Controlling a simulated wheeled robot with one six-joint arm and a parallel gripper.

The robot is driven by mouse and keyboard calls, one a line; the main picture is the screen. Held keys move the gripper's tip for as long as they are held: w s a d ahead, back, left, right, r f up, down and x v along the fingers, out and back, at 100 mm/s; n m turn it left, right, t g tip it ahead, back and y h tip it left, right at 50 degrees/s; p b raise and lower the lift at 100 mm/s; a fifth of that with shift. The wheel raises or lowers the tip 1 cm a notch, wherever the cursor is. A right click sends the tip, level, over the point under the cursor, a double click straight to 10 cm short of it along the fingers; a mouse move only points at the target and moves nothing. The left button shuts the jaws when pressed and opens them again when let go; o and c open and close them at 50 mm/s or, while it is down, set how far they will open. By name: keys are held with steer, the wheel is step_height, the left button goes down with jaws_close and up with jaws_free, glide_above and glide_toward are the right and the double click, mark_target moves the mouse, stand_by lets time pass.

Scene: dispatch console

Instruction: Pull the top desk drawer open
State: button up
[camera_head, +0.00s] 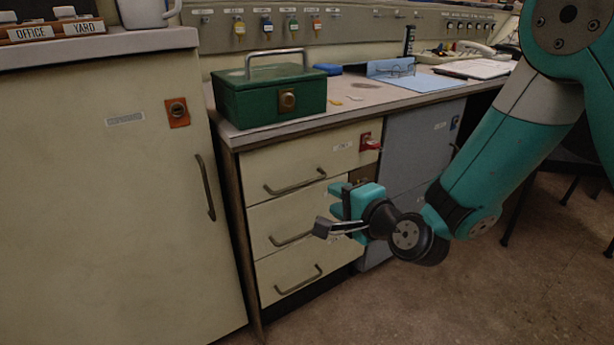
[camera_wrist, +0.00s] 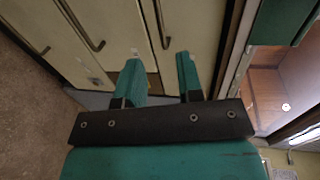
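The top desk drawer (camera_head: 322,152) is a cream front, flush with the desk, with a dark bar handle (camera_head: 296,182). A red lock piece (camera_head: 370,143) is at its right end. My gripper (camera_head: 336,198) is in front of the drawers, right of and slightly below the handle. In the wrist view, my gripper's teal fingers (camera_wrist: 160,66) are apart with nothing between them. The top handle (camera_wrist: 162,25) shows beyond the fingertips, roughly in line with the gap. The fingers do not appear to touch it.
Two lower drawers have similar handles (camera_head: 290,238) (camera_head: 299,280). A green cash box (camera_head: 270,97) stands on the desktop above. A tall cream cabinet (camera_head: 110,190) is on the left, and a grey-blue cupboard (camera_head: 418,150) is on the right. The floor in front is clear.

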mark_target(308, 183)
steer(key=shift+b+x, duration=0.55)
steer(key=shift+x, duration=5.35)
jaws_close()
